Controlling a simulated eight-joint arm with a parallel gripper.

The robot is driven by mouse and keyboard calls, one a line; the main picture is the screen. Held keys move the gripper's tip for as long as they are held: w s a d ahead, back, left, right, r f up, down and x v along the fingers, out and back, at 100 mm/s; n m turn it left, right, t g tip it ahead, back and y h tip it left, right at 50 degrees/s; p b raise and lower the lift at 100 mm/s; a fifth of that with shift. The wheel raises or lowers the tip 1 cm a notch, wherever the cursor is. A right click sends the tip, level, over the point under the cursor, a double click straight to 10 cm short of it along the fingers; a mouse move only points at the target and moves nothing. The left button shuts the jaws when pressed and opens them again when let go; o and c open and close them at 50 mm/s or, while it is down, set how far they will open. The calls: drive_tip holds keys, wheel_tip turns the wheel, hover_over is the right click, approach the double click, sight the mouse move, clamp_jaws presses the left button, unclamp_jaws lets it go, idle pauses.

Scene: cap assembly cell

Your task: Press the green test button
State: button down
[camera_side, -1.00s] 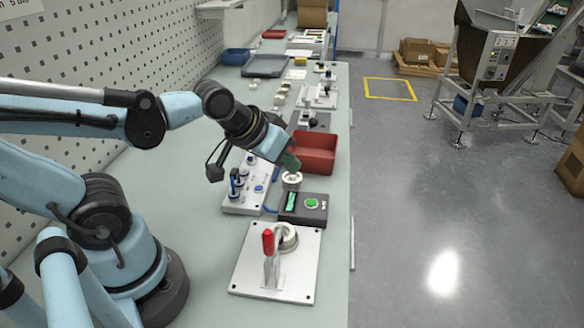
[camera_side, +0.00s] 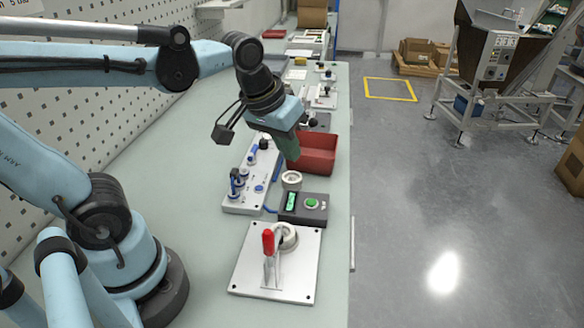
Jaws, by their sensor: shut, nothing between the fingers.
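The green test button (camera_side: 312,202) is a round green cap on top of a dark box (camera_side: 315,215), in the middle of the bench. A lit green display (camera_side: 291,200) sits to its left on the same box. My gripper (camera_side: 293,157) has green fingers that are shut and empty. It points down, above and a little left of the button, clear of the box. Its fingertips overlap the red bin in the picture.
A white ring part (camera_side: 291,178) stands just behind the box. A metal plate with a red-handled clamp (camera_side: 268,242) lies in front. A valve block with blue knobs (camera_side: 240,190) is to the left and a red bin (camera_side: 318,155) behind.

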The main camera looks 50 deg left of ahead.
sight(311, 202)
drive_tip(key=shift+w+d+r+n+g, duration=0.15)
drive_tip(key=shift+w+r+n+g, duration=0.1)
drive_tip(key=shift+w+n+g, duration=0.6)
drive_tip(key=shift+w+d+r+n+g, duration=0.15)
drive_tip(key=shift+w+r+n+g, duration=0.15)
drive_tip(key=shift+w+n+g, duration=0.65)
drive_tip(key=shift+w+d+r+n+g, duration=0.2)
drive_tip(key=shift+w+n+g, duration=0.4)
drive_tip(key=shift+n, duration=0.5)
drive_tip(key=shift+w+f, duration=0.1)
wheel_tip(311, 202, down, 14)
drive_tip(key=shift+r, duration=0.15)
drive_tip(key=shift+f, duration=0.9)
drive_tip(key=shift+r, duration=0.1)
wheel_tip(311, 202, up, 9)
